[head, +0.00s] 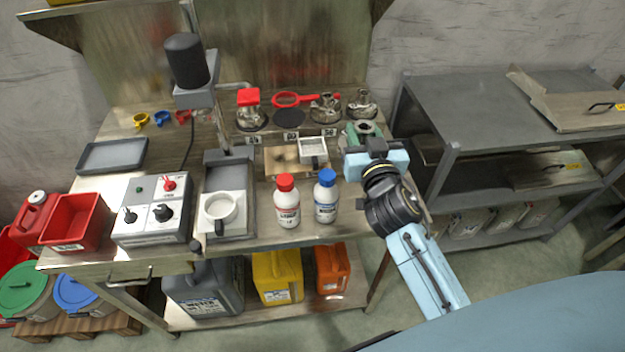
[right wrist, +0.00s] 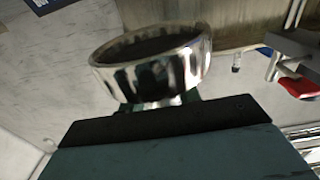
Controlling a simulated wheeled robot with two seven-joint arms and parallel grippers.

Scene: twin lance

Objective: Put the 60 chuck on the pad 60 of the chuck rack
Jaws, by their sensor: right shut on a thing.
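My right gripper (head: 362,134) is at the right end of the bench, shut on a shiny metal chuck (head: 366,128). The chuck's round, ring-like rim shows large in the right wrist view (right wrist: 155,75); I can read no number on it. The chuck rack runs along the back of the bench, with small number labels on its front; they are hard to read. A bare dark round pad (head: 289,116) lies behind the middle label (head: 291,135), which seems to read 60. The held chuck is to the right of this pad and apart from it. My left gripper is not in view.
A red-capped metal piece (head: 250,112) stands left of the bare pad, and metal chucks (head: 326,107) stand to its right. A red ring with a handle (head: 294,100) is just behind it. White bottles with red (head: 287,205) and blue caps (head: 325,200) stand in front.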

